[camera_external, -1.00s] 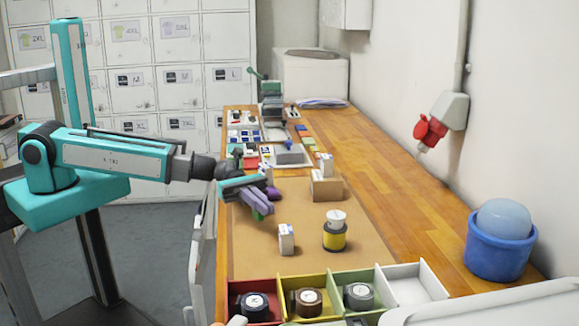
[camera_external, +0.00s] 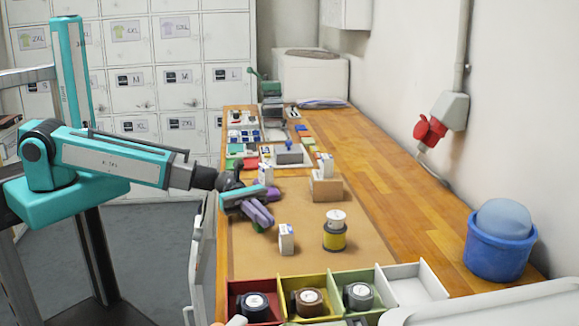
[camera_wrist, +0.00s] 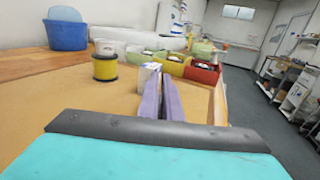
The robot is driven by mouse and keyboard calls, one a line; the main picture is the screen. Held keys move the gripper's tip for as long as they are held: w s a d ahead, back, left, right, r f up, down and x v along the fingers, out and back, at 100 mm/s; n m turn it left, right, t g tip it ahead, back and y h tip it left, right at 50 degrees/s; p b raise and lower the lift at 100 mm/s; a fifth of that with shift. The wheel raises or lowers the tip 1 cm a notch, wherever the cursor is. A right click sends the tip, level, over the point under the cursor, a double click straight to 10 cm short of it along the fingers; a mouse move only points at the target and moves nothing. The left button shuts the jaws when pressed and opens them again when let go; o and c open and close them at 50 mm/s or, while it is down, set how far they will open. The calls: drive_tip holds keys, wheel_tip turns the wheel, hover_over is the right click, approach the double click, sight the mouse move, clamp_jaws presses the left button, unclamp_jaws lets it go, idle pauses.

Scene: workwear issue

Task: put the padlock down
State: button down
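My gripper (camera_external: 262,214) hangs over the near left part of the tan mat (camera_external: 255,255), its purple fingers pointing toward the white box (camera_external: 287,239). In the wrist view the fingers (camera_wrist: 162,76) are close together with a narrow gap. I cannot make out a padlock between them, and I cannot tell whether they are shut on something thin. The white box (camera_wrist: 150,72) shows just beyond the left finger. I cannot identify a padlock elsewhere either.
A yellow spool (camera_external: 334,238) stands right of the white box; a cardboard box (camera_external: 327,189) stands behind it. Red, yellow, green and white bins (camera_external: 420,287) line the near edge, several holding round items. A blue tub (camera_external: 498,253) stands at right. Bare wood (camera_external: 400,200) lies right of the mat.

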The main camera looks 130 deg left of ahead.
drive_tip(key=shift+f, duration=0.1)
drive_tip(key=c, duration=2)
unclamp_jaws()
drive_tip(key=v, duration=0.5)
drive_tip(key=b+v, duration=0.1)
drive_tip(key=v, duration=0.4)
drive_tip(key=shift+s+a+r, duration=0.1)
drive_tip(key=shift+r, duration=0.1)
drive_tip(key=shift+v, duration=0.9)
